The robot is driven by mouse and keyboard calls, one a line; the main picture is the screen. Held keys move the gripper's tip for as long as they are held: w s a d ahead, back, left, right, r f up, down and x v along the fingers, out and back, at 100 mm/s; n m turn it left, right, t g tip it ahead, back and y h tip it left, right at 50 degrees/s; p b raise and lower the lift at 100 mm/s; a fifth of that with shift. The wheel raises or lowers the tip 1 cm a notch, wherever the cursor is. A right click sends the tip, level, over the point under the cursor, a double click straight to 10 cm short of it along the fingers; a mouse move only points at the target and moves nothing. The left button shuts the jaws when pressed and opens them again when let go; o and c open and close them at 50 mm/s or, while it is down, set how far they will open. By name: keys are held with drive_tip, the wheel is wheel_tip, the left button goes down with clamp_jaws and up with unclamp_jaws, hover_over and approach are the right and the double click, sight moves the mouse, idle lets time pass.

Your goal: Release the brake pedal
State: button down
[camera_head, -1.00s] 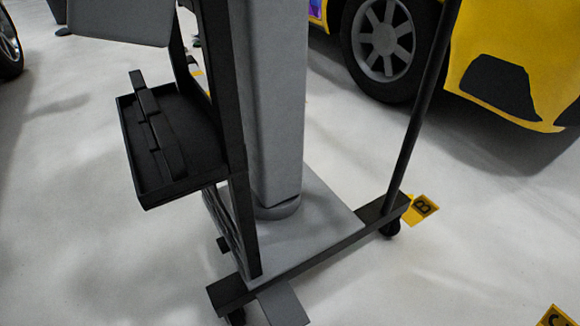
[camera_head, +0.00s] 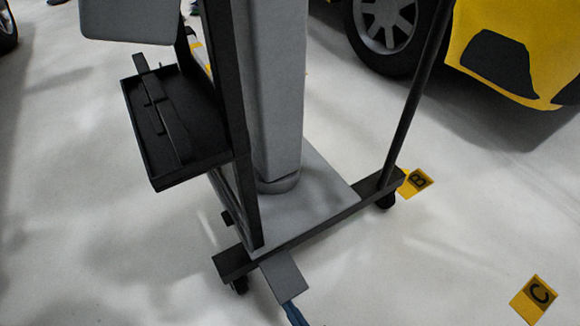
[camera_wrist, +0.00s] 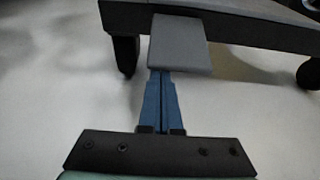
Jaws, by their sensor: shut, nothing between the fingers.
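The brake pedal (camera_head: 284,278) is a flat grey plate sticking out from the dark base bar of the wheeled cart, low above the floor. It also shows in the wrist view (camera_wrist: 180,45), at the top centre. My gripper (camera_wrist: 160,76) has blue fingers that are shut with nothing between them. Their tips are at the near edge of the pedal, and I cannot tell whether they touch it or reach under it. In the head view, the blue gripper (camera_head: 292,312) shows only in part at the bottom edge, just below the pedal.
The cart has a grey column (camera_head: 272,90), a black tray (camera_head: 180,140), a dark slanted pole (camera_head: 412,110) and casters (camera_head: 385,199). Yellow floor markers B (camera_head: 417,182) and C (camera_head: 535,296) lie at right. A yellow car (camera_head: 500,50) stands behind. The floor at lower right is mostly clear.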

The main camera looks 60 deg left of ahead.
sight(283, 293)
drive_tip(key=shift+r, duration=0.3)
drive_tip(key=r+p, duration=0.1)
drive_tip(key=p, duration=0.2)
drive_tip(key=r+h+p, duration=0.1)
drive_tip(key=p, duration=0.3)
drive_tip(key=shift+d+r, duration=0.2)
drive_tip(key=shift+r, duration=0.2)
drive_tip(key=r+h+p, duration=0.1)
drive_tip(key=p, duration=0.2)
drive_tip(key=shift+r+h, duration=0.25)
drive_tip(key=shift+h, duration=0.05)
drive_tip(key=shift+a+r+p, duration=0.1)
drive_tip(key=shift+r+p, duration=0.35)
drive_tip(key=shift+p, duration=0.5)
drive_tip(key=shift+a+r, duration=0.1)
drive_tip(key=shift+r, duration=0.05)
